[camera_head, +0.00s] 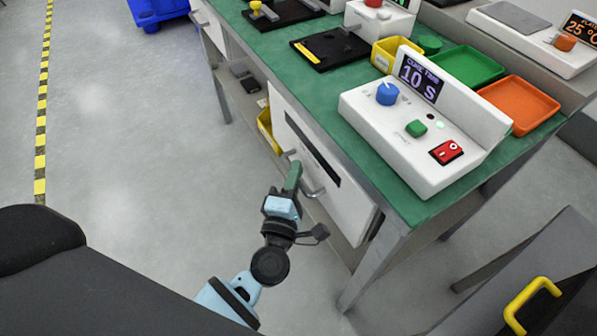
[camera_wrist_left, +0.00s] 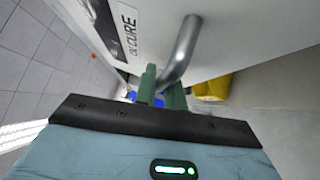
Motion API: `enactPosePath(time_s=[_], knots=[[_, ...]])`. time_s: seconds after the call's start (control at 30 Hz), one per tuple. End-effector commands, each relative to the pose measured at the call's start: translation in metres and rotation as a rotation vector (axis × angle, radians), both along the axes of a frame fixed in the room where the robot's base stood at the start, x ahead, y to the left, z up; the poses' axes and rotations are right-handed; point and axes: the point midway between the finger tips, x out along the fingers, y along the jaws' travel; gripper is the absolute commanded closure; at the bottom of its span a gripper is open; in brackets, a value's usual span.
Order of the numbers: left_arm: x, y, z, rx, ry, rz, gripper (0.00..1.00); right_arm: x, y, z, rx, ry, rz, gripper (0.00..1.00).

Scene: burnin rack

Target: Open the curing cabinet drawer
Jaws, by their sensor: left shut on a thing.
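The curing cabinet drawer (camera_head: 345,206) has a white front with a dark label strip, below the green bench top. The wrist view shows its front (camera_wrist_left: 240,25) with lettering ending in "CURE". A grey metal bar handle (camera_head: 313,192) stands out from the front; its bent end (camera_wrist_left: 180,50) shows up close in the wrist view. My left gripper (camera_head: 293,177) is at the handle, its green fingers (camera_wrist_left: 160,90) shut on the bar. The fingers hide the gripped part. I cannot tell whether the drawer is slightly out. My right gripper is not in view.
A white control box (camera_head: 420,150) reading "10 S" stands on the green bench top (camera_head: 315,88). Green (camera_head: 468,66) and orange (camera_head: 520,104) trays sit behind it. A yellow bin (camera_head: 268,130) is beside the drawer, under the bench. The floor (camera_head: 130,160) at left is clear.

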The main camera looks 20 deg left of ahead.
Motion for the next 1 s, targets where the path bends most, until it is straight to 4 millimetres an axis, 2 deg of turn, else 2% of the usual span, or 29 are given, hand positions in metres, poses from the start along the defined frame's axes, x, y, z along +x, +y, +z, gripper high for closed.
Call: enactPosePath(time_s=[0.17,0.33,0.7,1.0], knots=[[-0.024,0.018,0.000,0.005,0.004,-0.001,1.00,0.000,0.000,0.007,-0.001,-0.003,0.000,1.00],[-0.056,0.042,0.000,0.007,0.006,-0.002,1.00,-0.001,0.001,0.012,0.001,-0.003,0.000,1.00],[-0.120,0.092,-0.001,0.004,0.005,-0.004,1.00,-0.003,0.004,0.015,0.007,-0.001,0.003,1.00],[-0.147,0.113,-0.001,0.001,0.003,-0.003,1.00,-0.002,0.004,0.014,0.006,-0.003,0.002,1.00]])
